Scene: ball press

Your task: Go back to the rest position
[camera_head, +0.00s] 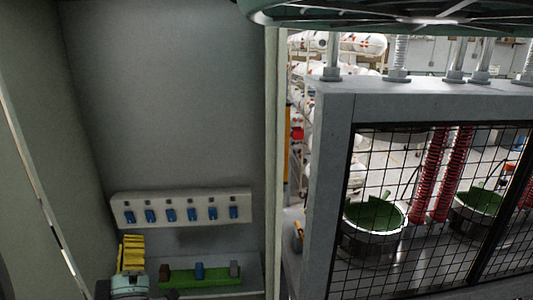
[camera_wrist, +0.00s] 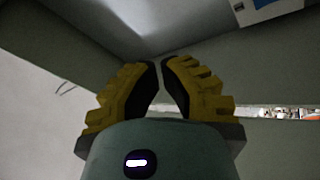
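My gripper (camera_head: 132,250) shows low at the left in the head view, with yellow fingers on a pale green-grey body. It is in front of the grey back wall, left of the green block with pegs. In the wrist view, my gripper (camera_wrist: 159,64) has yellow ridged fingers with black pads. The fingertips are almost together and nothing shows between them. Most of my arm is out of view.
A white strip (camera_head: 180,195) with several blue pieces is on the wall. Below it, a green block (camera_head: 205,280) carries brown, blue and grey pegs. At right, a mesh-fronted press frame (camera_head: 335,170) holds green bowls (camera_head: 374,216). A pale post (camera_head: 272,150) divides the two areas.

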